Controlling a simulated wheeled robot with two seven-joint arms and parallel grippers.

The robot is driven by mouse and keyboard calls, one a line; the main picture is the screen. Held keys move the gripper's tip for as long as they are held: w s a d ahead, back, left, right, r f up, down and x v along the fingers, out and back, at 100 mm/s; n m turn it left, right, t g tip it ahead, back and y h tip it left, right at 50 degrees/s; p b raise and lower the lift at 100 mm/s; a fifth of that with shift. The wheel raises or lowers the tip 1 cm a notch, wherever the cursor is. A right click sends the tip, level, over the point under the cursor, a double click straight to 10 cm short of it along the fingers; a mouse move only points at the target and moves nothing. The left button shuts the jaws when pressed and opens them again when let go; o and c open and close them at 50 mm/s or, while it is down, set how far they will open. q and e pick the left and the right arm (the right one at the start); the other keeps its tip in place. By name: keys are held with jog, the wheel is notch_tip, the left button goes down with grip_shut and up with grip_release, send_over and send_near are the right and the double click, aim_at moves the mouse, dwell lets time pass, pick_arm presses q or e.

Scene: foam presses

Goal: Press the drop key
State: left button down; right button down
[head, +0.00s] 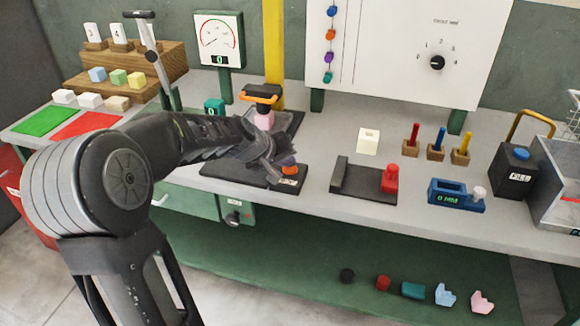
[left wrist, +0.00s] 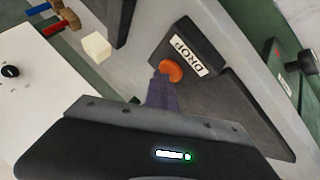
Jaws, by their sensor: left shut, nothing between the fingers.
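The drop key is an orange round button (head: 290,169) on a dark base plate (head: 240,174) at the front of the bench. In the left wrist view the orange button (left wrist: 171,71) sits beside a white label reading DROP (left wrist: 188,56). My left gripper (head: 279,166) is shut and empty, its tip right beside the button in the head view. In the left wrist view the shut fingers (left wrist: 162,92) reach up to the button's lower edge and overlap it slightly. I cannot tell whether they touch it. My right gripper is not in view.
A black slide with a red clamp (head: 390,179) lies to the right. A white block (head: 368,141) stands behind that slide.

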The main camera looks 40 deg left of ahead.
aim_at(288, 170)
pick_arm(q)
jog(key=shift+r+p, duration=0.85)
jog(key=shift+r, duration=0.05)
notch_tip(288, 170, up, 5)
jog(key=p, duration=0.4)
dwell(0.9)
